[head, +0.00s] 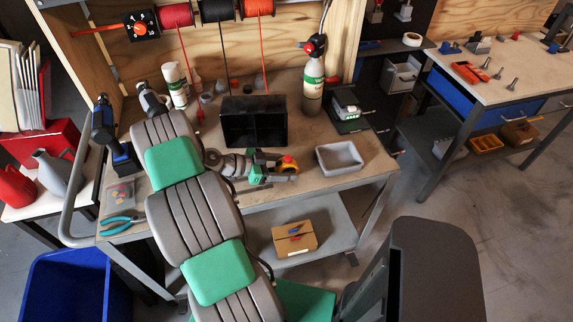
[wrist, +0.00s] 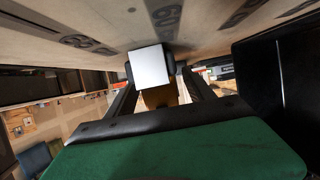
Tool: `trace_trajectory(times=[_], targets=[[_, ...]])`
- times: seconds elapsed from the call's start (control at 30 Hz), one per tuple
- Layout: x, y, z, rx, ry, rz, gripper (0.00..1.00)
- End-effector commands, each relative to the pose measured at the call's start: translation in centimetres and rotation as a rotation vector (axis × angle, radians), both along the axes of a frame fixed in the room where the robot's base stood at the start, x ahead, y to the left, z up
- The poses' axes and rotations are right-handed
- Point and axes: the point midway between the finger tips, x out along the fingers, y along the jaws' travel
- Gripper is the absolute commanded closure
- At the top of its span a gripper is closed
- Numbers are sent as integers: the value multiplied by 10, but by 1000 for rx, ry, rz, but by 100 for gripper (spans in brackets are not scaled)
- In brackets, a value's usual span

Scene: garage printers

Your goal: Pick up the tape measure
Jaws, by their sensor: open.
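The tape measure (head: 289,161), a small yellow and orange-red block, lies on the workbench in front of the black bin. My gripper (head: 279,168) is low over the bench, right at the tape measure, and partly hides it. In the wrist view, a white square face with yellow below it, which looks like the tape measure (wrist: 151,67), sits between the two dark fingers. The jaws are open around it. I cannot tell whether either finger touches it.
A black two-compartment bin (head: 254,122) stands just behind my gripper. A grey tray (head: 339,158) lies to the right, with bare bench between. Pliers (head: 122,225) lie at the front left.

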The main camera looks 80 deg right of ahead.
Motion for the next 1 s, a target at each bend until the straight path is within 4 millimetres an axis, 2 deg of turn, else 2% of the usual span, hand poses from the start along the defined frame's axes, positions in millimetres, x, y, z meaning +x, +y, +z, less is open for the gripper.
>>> trace_trajectory(times=[0.27,1.0], targets=[[-3,-2,-2,0,-1,1,40],[-2,-2,-2,0,-1,3,100]])
